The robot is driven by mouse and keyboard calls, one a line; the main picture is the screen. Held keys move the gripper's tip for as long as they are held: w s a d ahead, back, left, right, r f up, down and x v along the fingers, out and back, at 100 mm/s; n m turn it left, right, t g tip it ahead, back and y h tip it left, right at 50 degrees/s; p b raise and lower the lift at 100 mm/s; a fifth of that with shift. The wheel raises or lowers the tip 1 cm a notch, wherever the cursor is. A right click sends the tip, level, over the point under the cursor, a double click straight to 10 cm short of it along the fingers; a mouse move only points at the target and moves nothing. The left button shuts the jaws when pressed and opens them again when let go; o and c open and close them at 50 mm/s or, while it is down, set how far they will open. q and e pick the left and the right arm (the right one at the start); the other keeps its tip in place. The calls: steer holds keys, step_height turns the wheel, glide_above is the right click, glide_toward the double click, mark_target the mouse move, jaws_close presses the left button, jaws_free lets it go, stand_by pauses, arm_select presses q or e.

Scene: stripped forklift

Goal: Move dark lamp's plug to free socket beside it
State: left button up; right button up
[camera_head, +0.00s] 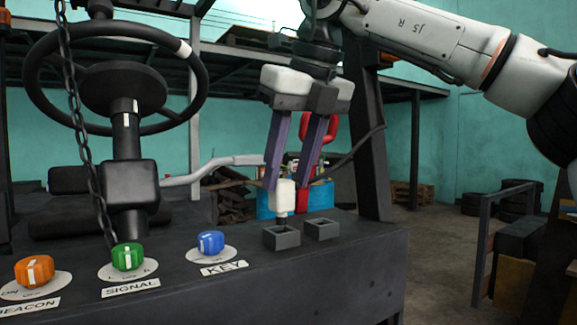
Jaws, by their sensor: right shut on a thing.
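My right gripper (289,186) comes down from the top right, its two purple-grey fingers shut on a white plug (284,198). The plug is upright, with a short dark tip pointing down. It is over the back edge of the left square grey socket (281,238) on the dark panel. I cannot tell whether the tip touches that socket. The right socket (321,229) is close beside it, and nothing is seen in it. I cannot make out the lamp. My left gripper is not in view.
On the panel (359,270) are an orange BEACON knob (34,271), a green SIGNAL knob (128,257) and a blue KEY knob (210,243). A steering wheel (190,85) and a hanging chain (80,130) stand at the left. A dark post (371,170) rises behind the sockets.

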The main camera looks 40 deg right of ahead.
steer(key=shift+f, duration=0.5)
stand_by(0.7)
steer(key=shift+f+b, duration=0.7)
steer(key=shift+f, duration=0.15)
stand_by(0.5)
steer(key=o, duration=1.4)
steer(key=shift+r, duration=0.1)
steer(key=p+v, duration=0.1)
steer(key=v, duration=0.9)
steer(key=shift+r, duration=0.15)
